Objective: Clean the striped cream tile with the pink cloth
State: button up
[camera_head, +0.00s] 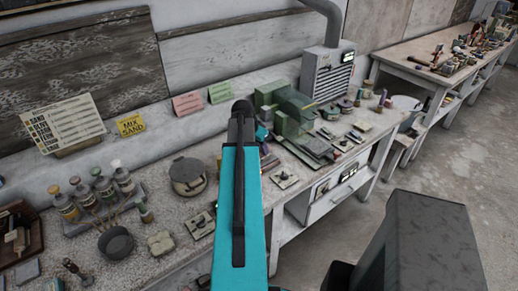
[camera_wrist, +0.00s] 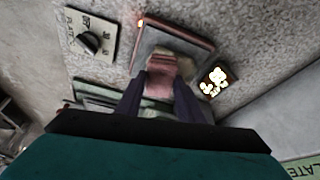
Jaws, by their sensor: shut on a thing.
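My gripper (camera_wrist: 158,84) shows in the wrist view as two dark fingers shut on a folded pink cloth (camera_wrist: 160,65). The cloth hangs between the fingertips, over or against a flat, brown-edged slab (camera_wrist: 188,36). I cannot tell whether they touch. No stripes can be made out on the slab, so I cannot say that it is the striped cream tile. In the head view my teal arm covers the gripper and the cloth.
A plate with a dark knob (camera_wrist: 88,42) lies left of the slab, and a dark tile with white flowers (camera_wrist: 213,81) lies right. In the head view, a lidded pot (camera_head: 188,176), several bottles (camera_head: 103,184) and a green machine (camera_head: 292,112) crowd the bench.

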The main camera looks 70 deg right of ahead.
jog(key=shift+s+d, duration=0.1)
jog(key=shift+d, duration=0.2)
jog(key=shift+a, duration=0.1)
dwell(0.4)
jog(key=shift+w+a, duration=0.3)
jog(key=shift+a, duration=0.6)
jog(key=shift+w+a+f, duration=0.1)
jog(key=shift+w+a, duration=0.1)
jog(key=shift+a, duration=0.35)
jog(key=shift+w+a, duration=0.15)
jog(key=shift+a, duration=0.35)
jog(key=shift+d+b, duration=0.15)
jog(key=shift+b, duration=0.15)
jog(key=shift+s+d, duration=0.35)
jog(key=shift+d, duration=0.55)
jog(key=shift+d, duration=0.15)
